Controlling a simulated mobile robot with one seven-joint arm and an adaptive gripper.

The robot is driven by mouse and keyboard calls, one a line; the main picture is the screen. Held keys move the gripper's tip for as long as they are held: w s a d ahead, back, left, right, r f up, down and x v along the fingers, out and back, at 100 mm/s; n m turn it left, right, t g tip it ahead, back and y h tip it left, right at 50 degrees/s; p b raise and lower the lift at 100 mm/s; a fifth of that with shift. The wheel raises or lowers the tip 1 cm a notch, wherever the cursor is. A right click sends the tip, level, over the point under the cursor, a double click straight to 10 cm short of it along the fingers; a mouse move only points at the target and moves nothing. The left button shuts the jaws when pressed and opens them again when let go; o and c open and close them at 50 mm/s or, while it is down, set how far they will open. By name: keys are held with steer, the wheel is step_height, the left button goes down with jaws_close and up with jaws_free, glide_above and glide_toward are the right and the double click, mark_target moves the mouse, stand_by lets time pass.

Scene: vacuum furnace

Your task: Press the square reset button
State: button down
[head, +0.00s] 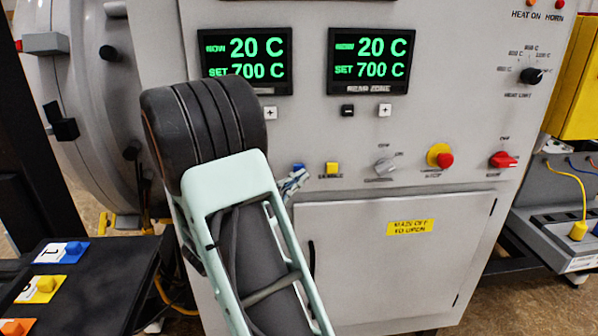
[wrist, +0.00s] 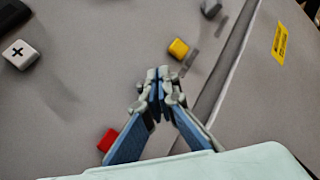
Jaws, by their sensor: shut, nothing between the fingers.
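A yellow square button (head: 332,169) sits on the grey front panel, right of my gripper (head: 296,174), with a small label I cannot read surely. In the wrist view the yellow button (wrist: 178,48) is just beyond and right of my fingertips (wrist: 158,75). A red square button (wrist: 107,139) shows at lower left in the wrist view, beside my left finger; my arm hides it in the head view. I cannot read which square button is marked reset. My gripper is shut and empty, close to the panel; contact cannot be told.
A grey knob (head: 385,166), a red stop button on yellow (head: 440,157) and a red switch (head: 503,160) line the panel to the right. Two displays (head: 245,60) (head: 371,60) are above, a cabinet door (head: 395,262) below. A black table (head: 90,290) stands at left.

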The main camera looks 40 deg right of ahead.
steer(key=shift+s, duration=0.1)
steer(key=s+a, duration=0.1)
steer(key=s, duration=0.1)
steer(key=s+a, duration=0.1)
steer(key=s, duration=0.1)
steer(key=shift+a, duration=0.3)
stand_by(0.7)
